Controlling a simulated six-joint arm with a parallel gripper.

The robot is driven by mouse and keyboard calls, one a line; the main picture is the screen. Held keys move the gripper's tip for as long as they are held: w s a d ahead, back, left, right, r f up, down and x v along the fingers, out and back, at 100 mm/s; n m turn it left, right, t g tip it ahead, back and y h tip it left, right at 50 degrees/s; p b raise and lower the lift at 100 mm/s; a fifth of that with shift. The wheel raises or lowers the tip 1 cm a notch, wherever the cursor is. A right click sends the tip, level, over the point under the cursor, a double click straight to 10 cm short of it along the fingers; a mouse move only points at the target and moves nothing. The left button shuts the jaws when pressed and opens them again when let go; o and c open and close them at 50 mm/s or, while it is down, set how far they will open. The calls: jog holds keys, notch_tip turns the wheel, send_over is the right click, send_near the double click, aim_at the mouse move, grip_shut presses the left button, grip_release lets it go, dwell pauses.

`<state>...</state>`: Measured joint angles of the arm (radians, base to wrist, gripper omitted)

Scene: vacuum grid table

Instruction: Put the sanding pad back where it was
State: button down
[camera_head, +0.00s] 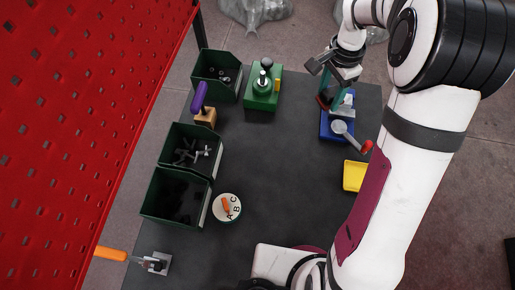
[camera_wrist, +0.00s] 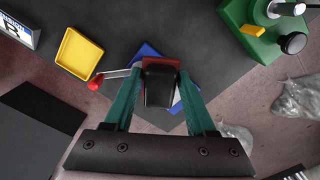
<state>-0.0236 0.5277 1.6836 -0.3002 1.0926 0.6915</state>
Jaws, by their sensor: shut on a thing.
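The sanding pad (camera_wrist: 160,88) has a black grip on a dark red base. In the wrist view it sits between the two teal fingers of my gripper (camera_wrist: 160,80), which is shut on it. In the head view my gripper (camera_head: 337,98) points down at the back right of the dark table, and the pad (camera_head: 322,102) shows partly behind the fingers. A blue fixture (camera_head: 328,134) lies beneath and just in front of it; the wrist view shows blue parts (camera_wrist: 148,50) around the pad. I cannot tell whether the pad touches anything below.
A lever with a red knob (camera_head: 366,147) reaches over the blue fixture's front side. A yellow tray (camera_head: 354,176) is in front of it. A green block (camera_head: 260,102) and dark green bins (camera_head: 209,205) stand left. A round ABC disc (camera_head: 218,217) lies mid-left. The table's middle is clear.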

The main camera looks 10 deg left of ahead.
jog(key=s+a+f+n, duration=0.2)
jog(key=s+a+n, duration=0.3)
jog(key=s+n, duration=0.7)
jog(key=m, duration=0.1)
send_over(252, 159)
notch_tip(252, 159, down, 7)
jog(key=shift+s+d+f, duration=0.1)
notch_tip(252, 159, down, 3)
jog(key=shift+f, duration=0.4)
jog(key=shift+c, duration=1.1)
grip_release()
jog(key=shift+f, duration=0.15)
